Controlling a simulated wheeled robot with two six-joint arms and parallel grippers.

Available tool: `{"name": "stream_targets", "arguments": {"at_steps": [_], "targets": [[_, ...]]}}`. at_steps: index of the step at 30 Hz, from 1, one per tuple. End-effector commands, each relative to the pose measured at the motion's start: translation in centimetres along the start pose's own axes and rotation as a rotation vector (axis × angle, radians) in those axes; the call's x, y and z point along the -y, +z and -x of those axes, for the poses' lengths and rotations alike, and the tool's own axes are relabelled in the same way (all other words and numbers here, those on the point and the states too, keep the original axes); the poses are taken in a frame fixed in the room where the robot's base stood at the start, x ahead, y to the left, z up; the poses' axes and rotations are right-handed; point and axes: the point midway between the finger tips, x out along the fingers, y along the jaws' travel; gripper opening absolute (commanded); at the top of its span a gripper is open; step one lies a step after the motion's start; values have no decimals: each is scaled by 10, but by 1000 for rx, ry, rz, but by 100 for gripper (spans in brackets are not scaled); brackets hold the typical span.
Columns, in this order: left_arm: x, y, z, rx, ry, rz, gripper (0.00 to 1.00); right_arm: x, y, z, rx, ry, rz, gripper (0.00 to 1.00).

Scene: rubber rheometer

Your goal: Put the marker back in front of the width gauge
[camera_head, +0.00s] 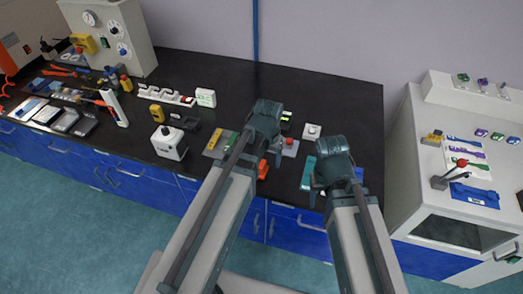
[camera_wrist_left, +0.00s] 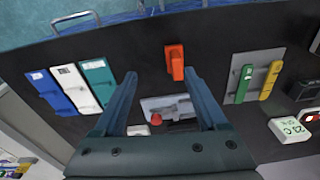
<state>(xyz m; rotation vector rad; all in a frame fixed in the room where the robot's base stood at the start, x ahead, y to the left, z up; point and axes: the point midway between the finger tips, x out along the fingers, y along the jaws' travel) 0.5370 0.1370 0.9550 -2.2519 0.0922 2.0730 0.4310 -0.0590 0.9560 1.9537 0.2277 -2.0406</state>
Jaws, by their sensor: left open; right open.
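An orange block-like piece (camera_wrist_left: 175,62), which may be the marker, lies on the black worktop. It also shows in the head view (camera_head: 263,170). A grey plate with a red knob (camera_wrist_left: 168,110), perhaps the width gauge, lies close to it; its red knob also shows in the head view (camera_head: 290,142). My left gripper (camera_wrist_left: 160,73) is open and empty above the worktop, its fingers either side of the gap, with the orange piece nearer the right-hand finger. My right gripper (camera_head: 332,184) is open over the right part of the bench, its fingertips partly hidden.
A grey holder with green and yellow pieces (camera_wrist_left: 252,85) lies to the right of the orange piece. Blue, white and teal pieces (camera_wrist_left: 72,88) lie to the left. A small display box (camera_wrist_left: 288,129) stands at the right. A white machine (camera_head: 455,150) borders the bench.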

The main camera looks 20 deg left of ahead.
Motion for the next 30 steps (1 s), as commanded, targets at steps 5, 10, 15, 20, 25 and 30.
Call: {"name": "stream_targets", "arguments": {"at_steps": [5,10,15,20,25,30], "targets": [[-59,62,6,77,-39,-149,74,0,0,0,0,0,0,65],[-82,94,10,119,-68,-224,74,0,0,0,0,0,0,65],[-86,99,10,129,-75,-238,74,0,0,0,0,0,0,65],[-86,98,10,128,-74,-237,74,0,0,0,0,0,0,65],[-86,98,10,127,-74,-236,74,0,0,0,0,0,0,65],[-86,98,10,127,-74,-236,74,0,0,0,0,0,0,65]]}}
